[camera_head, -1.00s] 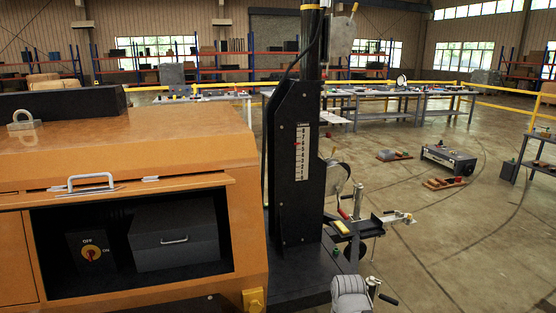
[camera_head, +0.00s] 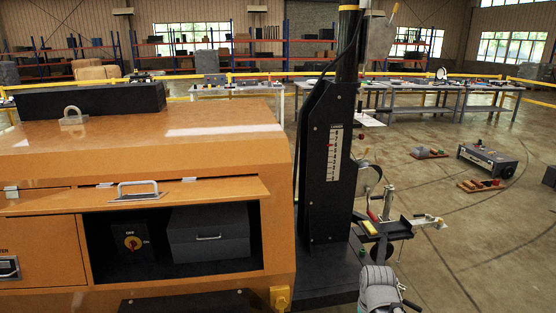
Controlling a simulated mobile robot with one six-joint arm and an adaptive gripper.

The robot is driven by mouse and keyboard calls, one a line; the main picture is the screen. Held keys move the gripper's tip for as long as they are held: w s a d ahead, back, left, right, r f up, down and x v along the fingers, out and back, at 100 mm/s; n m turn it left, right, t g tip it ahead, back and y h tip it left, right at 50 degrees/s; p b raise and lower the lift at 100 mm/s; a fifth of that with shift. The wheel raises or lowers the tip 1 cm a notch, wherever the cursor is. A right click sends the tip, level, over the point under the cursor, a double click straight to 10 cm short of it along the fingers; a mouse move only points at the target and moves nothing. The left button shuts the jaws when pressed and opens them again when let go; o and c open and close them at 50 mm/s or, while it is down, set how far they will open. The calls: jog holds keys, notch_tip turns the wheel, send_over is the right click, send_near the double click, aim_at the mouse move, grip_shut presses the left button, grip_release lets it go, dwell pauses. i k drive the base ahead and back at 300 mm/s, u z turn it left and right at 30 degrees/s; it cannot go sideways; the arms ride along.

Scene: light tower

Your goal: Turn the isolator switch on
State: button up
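The isolator switch (camera_head: 132,242) is a small red knob on a yellow round plate, set on a dark box inside the open compartment of the orange light-tower body. In the earlier frame, OFF is marked above the knob and ON to its right. The knob's exact angle is too small to tell. The compartment's orange door (camera_head: 225,191) is swung up and sticks out above the opening, with a metal handle (camera_head: 137,190) on top. My gripper's fingers are not visible. A grey rounded part (camera_head: 378,289) at the bottom edge may be my arm; I cannot tell.
A dark grey case (camera_head: 208,236) with a handle sits right of the switch in the compartment. The black mast (camera_head: 327,170) stands right of the orange body (camera_head: 190,130). A jack and hitch (camera_head: 388,222) stand right of the mast. Open floor (camera_head: 470,250) lies further right.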

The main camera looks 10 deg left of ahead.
aim_at(133, 244)
jog(key=u, duration=1.5)
